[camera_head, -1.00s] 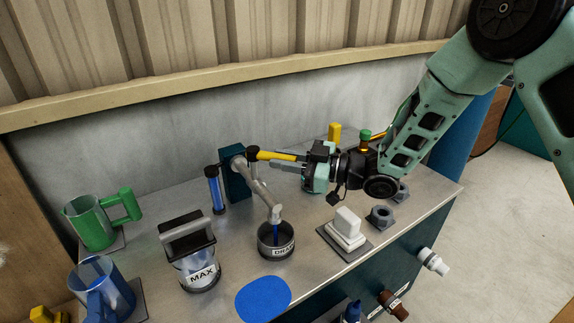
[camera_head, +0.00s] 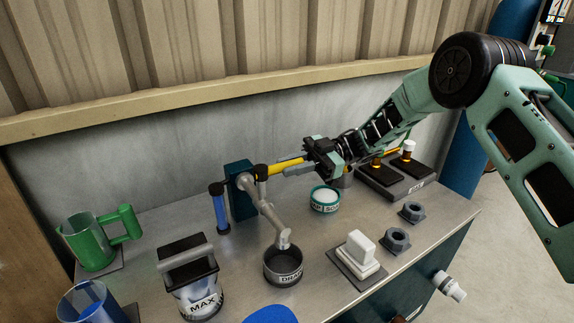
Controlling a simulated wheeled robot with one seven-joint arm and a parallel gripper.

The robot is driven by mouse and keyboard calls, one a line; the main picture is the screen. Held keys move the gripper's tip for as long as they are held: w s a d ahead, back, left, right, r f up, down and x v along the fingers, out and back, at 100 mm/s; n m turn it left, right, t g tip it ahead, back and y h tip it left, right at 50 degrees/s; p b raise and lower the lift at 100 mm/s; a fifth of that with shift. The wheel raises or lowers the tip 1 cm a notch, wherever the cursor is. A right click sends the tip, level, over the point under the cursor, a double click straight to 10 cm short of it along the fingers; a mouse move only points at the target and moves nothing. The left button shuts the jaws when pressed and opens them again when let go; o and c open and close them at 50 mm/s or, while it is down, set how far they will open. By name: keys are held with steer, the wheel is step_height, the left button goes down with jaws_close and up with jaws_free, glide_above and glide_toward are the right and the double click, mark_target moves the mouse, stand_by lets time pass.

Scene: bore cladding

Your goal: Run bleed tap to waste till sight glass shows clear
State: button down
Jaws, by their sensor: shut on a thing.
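The grey bleed tap (camera_head: 262,203) stands at the back of the bench on a dark teal block (camera_head: 240,190). Its yellow lever (camera_head: 285,166) points right. My gripper (camera_head: 293,168) is shut on the lever's outer end, and its fingers partly hide it. The sight glass (camera_head: 221,208), an upright tube left of the block, looks blue. The tap's spout (camera_head: 283,239) hangs over a dark round cup marked DRAIN (camera_head: 283,267). No stream shows between spout and cup.
A jug marked MAX (camera_head: 188,280), a green mug (camera_head: 88,240) and a blue jug (camera_head: 88,305) stand left. A white block on a plate (camera_head: 358,255), a labelled teal-rimmed tub (camera_head: 324,199) and hex nuts (camera_head: 396,240) lie right. A dark tray (camera_head: 395,183) sits behind.

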steer(key=shift+w+a+n+g, duration=0.1)
steer(key=shift+w+n+g, duration=0.2)
steer(key=shift+g, duration=0.2)
steer(key=c, duration=1.3)
jaws_free()
steer(key=b+v, duration=0.1)
steer(key=v, duration=1.6)
steer(key=shift+r+b, duration=0.25)
steer(key=shift+b, duration=0.1)
steer(key=shift+w, duration=0.15)
